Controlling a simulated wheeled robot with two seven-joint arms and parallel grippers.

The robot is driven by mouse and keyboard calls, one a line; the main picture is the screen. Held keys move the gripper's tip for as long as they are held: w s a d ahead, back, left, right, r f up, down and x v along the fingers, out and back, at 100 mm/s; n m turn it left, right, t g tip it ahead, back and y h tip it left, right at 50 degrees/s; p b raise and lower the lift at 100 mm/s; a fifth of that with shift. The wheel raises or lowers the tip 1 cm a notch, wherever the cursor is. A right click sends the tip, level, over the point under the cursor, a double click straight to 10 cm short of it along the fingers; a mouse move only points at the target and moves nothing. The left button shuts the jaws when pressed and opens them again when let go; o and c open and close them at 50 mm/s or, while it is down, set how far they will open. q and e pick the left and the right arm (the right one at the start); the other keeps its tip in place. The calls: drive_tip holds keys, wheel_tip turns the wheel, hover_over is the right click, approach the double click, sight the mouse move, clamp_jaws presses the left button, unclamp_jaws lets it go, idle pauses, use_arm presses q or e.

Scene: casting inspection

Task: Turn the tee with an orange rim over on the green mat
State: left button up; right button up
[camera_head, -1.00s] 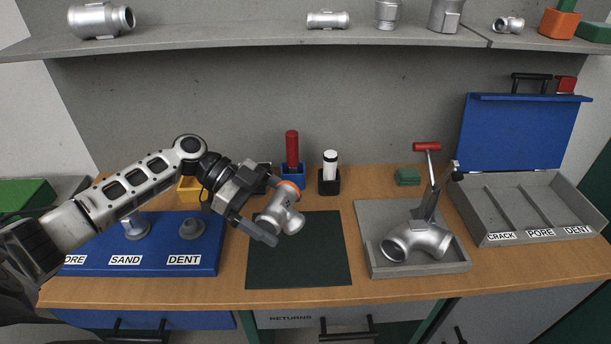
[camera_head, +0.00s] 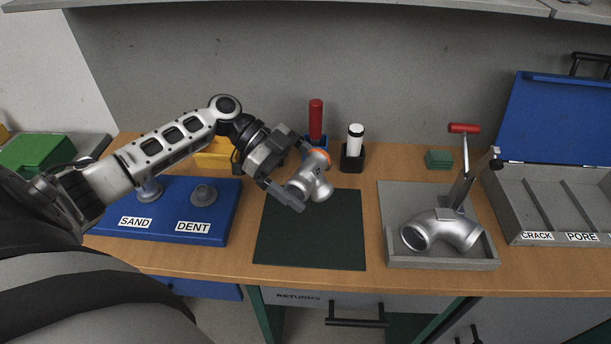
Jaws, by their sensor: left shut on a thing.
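The silver tee (camera_head: 312,180) has an orange rim on its upper end. The tee is tilted, with the orange rim up and a plain opening toward the front right. I cannot tell whether its lower end touches the mat. The gripper's finger hides part of the tee's left side. My right gripper is not in view.
A red-handled tool (camera_head: 315,120) and a white-capped marker (camera_head: 355,143) stand in holders behind the mat. A grey tray (camera_head: 405,257) to the right holds a clamped elbow casting (camera_head: 449,228). A blue board (camera_head: 217,216) lies left. The mat's front is clear.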

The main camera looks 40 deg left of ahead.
use_arm(q)
wheel_tip(320, 180, down, 7)
drive_tip(key=b, duration=0.5)
drive_tip(key=shift+r, duration=0.2)
drive_tip(key=shift+f+b, duration=0.4)
drive_tip(key=shift+b, duration=0.1)
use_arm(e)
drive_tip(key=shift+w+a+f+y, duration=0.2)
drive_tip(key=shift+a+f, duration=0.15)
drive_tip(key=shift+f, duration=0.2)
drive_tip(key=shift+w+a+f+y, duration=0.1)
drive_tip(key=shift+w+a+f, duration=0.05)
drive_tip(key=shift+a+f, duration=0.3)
use_arm(q)
drive_tip(key=shift+f+b, duration=0.3)
drive_tip(key=shift+f, duration=0.05)
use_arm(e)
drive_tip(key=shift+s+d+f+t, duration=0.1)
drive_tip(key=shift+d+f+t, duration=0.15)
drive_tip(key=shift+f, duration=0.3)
use_arm(q)
drive_tip(key=shift+f+b, duration=0.3)
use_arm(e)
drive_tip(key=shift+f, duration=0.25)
